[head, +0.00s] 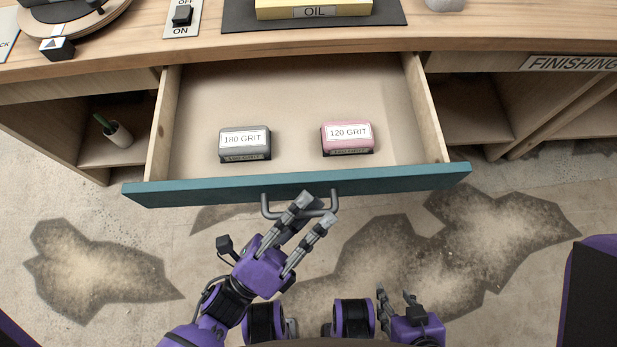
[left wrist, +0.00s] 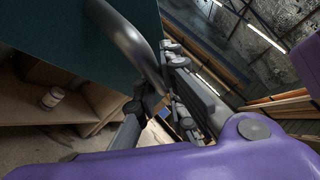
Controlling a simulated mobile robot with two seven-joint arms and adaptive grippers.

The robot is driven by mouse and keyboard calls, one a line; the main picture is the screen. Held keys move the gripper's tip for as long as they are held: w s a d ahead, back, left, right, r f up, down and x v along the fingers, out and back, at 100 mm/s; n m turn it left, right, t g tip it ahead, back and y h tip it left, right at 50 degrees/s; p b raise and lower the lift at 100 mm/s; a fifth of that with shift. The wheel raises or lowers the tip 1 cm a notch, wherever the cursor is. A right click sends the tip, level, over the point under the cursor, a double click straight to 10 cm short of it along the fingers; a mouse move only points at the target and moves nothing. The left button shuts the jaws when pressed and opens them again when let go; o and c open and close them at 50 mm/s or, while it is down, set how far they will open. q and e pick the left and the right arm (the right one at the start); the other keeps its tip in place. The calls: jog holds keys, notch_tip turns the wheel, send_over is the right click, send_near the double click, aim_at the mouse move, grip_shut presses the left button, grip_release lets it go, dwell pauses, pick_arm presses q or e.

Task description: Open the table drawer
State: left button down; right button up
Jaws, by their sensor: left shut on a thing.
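The table drawer (head: 295,187) has a teal front and stands pulled out from the wooden table (head: 300,42). Its grey bar handle (head: 267,208) is at the middle of the front. My left gripper (head: 315,210) is at the handle and shut on it; the fingers hide part of the bar. The handle (left wrist: 130,38) also shows in the left wrist view, close to the fingers (left wrist: 165,90). My right gripper (head: 395,303) is low in the head view, apart from the drawer; its fingers are small and I cannot tell whether they are open.
Inside the drawer lie a grey 180 GRIT block (head: 245,142) and a pink 120 GRIT block (head: 347,137). An open shelf at left holds a white cup (head: 117,134). On the tabletop are a yellow OIL block (head: 313,9) and an ON/OFF switch (head: 182,16). The floor before the drawer is clear.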

pick_arm(q)
jog(key=shift+s+f, duration=0.1)
jog(key=shift+s, duration=0.3)
pick_arm(e)
jog(key=shift+s, duration=0.25)
pick_arm(q)
jog(key=c, duration=2.1)
grip_release()
pick_arm(e)
jog(key=shift+s+d, duration=0.1)
pick_arm(q)
jog(key=v, duration=1.2)
jog(key=shift+a, duration=0.1)
